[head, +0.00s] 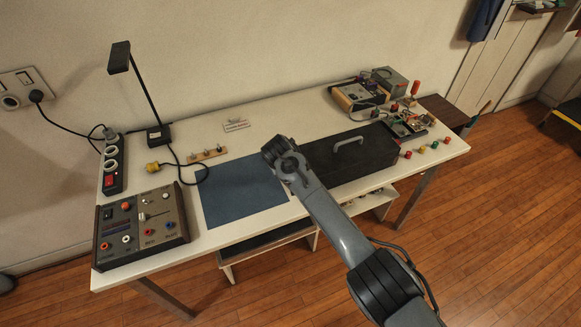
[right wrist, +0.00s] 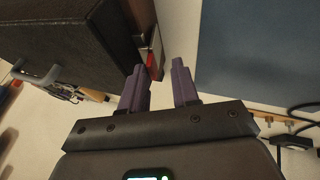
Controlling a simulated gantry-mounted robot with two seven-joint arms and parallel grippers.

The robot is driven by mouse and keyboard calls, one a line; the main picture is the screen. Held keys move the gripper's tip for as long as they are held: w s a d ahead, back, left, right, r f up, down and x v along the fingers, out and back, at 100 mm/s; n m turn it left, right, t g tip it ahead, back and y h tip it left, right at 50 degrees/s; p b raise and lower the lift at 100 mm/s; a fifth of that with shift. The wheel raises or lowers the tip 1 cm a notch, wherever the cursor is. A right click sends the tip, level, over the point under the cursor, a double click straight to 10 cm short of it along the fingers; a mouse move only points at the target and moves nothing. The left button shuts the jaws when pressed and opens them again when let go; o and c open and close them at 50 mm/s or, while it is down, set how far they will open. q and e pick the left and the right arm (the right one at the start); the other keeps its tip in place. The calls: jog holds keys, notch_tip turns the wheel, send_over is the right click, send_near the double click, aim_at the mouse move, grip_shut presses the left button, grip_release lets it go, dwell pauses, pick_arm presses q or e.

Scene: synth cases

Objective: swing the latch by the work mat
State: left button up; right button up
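The blue work mat (head: 245,192) lies flat on the white table; it also fills the upper right of the right wrist view (right wrist: 255,50). A long dark case (head: 350,155) with a grey handle stands to its right. In the right wrist view, a small pale-and-red fitting (right wrist: 151,50), perhaps the latch, shows at the end of the dark case (right wrist: 60,35). My right gripper (right wrist: 160,82) is open and empty, its left finger close to the fitting; contact cannot be told. In the head view my right wrist hides this spot and the fingers. My left gripper is out of view.
A control box (head: 143,226), a power strip (head: 113,165) and a black lamp (head: 158,135) stand at the left. A wooden strip (head: 207,155) lies behind the mat. Instruments (head: 358,96) and several coloured knobs (head: 421,149) are at the right. The mat is clear.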

jog(key=shift+r, duration=0.1)
jog(key=p+v, duration=0.4)
jog(key=v, duration=0.6)
jog(key=shift+s+r+p, duration=0.2)
jog(key=shift+p, duration=0.1)
dwell(0.3)
